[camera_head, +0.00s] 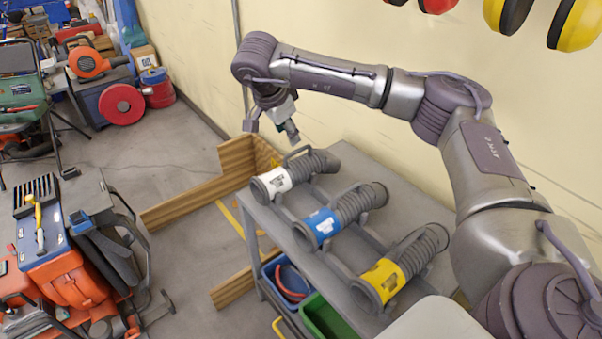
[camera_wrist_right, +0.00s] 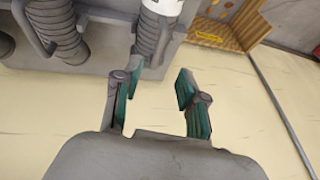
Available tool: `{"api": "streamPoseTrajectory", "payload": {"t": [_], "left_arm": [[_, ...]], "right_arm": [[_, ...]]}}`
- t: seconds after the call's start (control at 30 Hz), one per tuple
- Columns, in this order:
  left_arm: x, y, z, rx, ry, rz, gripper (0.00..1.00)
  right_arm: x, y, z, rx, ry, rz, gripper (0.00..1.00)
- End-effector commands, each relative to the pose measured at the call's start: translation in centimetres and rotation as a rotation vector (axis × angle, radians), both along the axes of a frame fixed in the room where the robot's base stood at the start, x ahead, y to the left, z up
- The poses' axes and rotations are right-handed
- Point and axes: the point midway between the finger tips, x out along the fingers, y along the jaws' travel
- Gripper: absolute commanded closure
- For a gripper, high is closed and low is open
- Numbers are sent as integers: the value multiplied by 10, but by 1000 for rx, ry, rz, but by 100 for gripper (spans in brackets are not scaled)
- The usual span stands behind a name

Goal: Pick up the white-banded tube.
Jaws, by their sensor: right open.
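The white-banded tube (camera_head: 277,182) lies at the far end of a row of ribbed grey tubes on a grey bench (camera_head: 325,262). A dark handle arches over it. My right gripper (camera_head: 270,130) is open and empty, above and just beyond the tube, near the wall. In the right wrist view the open fingers (camera_wrist_right: 158,98) show with the white-banded tube (camera_wrist_right: 152,30) ahead of them at the top, apart from them. My left gripper is not in view.
A blue-banded tube (camera_head: 325,224) and a yellow-banded tube (camera_head: 383,279) lie nearer on the bench. A wooden frame (camera_head: 205,190) stands left of it. Blue and green bins (camera_head: 325,318) sit below. The wall is close behind the bench.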

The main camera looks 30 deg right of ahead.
Motion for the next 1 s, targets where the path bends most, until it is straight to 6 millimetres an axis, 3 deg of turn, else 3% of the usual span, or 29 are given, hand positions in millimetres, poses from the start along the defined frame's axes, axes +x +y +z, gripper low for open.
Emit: {"api": "streamPoseTrajectory", "payload": {"t": [0.1, 0.37, 0.63, 0.97, 1.0], "left_arm": [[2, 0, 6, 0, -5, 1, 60], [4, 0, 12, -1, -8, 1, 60], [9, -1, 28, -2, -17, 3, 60], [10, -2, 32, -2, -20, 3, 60], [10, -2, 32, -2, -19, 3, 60]], "right_arm": [[4, -8, -19, 2, 2, -1, 59], [8, -16, -38, 1, 1, -2, 59], [13, -32, -72, 3, 1, -2, 59], [15, -35, -77, 4, -1, 0, 59], [15, -35, -77, 4, -1, -1, 65]]}}
